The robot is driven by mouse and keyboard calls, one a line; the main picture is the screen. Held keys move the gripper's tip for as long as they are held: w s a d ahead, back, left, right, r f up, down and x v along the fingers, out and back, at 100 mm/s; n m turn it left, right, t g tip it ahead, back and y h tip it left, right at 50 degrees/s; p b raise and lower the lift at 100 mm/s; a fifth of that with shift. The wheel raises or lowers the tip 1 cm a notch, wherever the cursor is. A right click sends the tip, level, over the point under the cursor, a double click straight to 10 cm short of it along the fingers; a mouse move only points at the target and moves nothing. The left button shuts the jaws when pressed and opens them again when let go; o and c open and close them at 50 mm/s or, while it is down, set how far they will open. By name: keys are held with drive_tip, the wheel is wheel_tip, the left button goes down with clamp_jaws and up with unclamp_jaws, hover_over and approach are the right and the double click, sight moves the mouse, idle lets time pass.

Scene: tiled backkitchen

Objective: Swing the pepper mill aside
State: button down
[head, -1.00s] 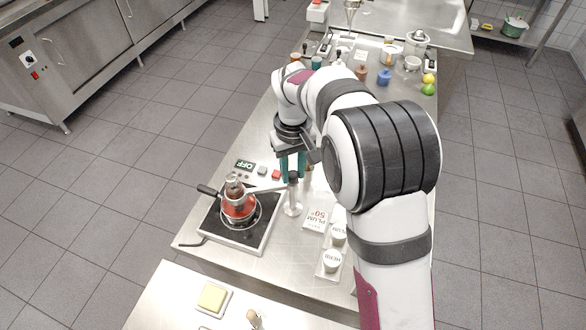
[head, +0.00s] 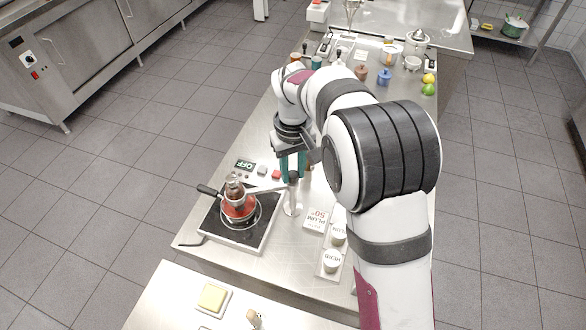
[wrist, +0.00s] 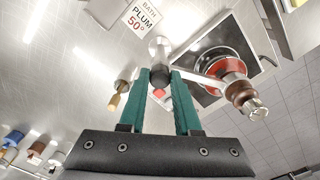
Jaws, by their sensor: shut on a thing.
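The pepper mill (head: 235,187), brown with a metal top, stands over the red pan on the hotplate. It also shows in the wrist view (wrist: 241,92). A pale swing arm (wrist: 203,79) runs from the mill to an upright metal post (head: 292,207) beside the hotplate. A dark knob (wrist: 160,77) tops the post. My gripper (wrist: 160,74) comes down over the post, its teal fingers on either side of the knob, shut on it. My gripper also shows in the head view (head: 292,174), where my arm hides part of the counter behind it.
The red pan (head: 238,207) sits on the black hotplate (head: 222,233), its handle pointing left. A PLUM 50° sign (head: 316,220) and white-lidded jars (head: 332,260) stand right of the post. An OFF display (head: 244,165) and a red button (head: 276,174) lie behind the hotplate.

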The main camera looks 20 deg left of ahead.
drive_tip(key=n, duration=0.5)
drive_tip(key=shift+a+n, duration=0.1)
drive_tip(key=shift+n, duration=0.2)
drive_tip(key=n, duration=0.5)
drive_tip(key=shift+n, duration=0.7)
drive_tip(key=c, duration=0.6)
unclamp_jaws()
wheel_tip(320, 180, up, 16)
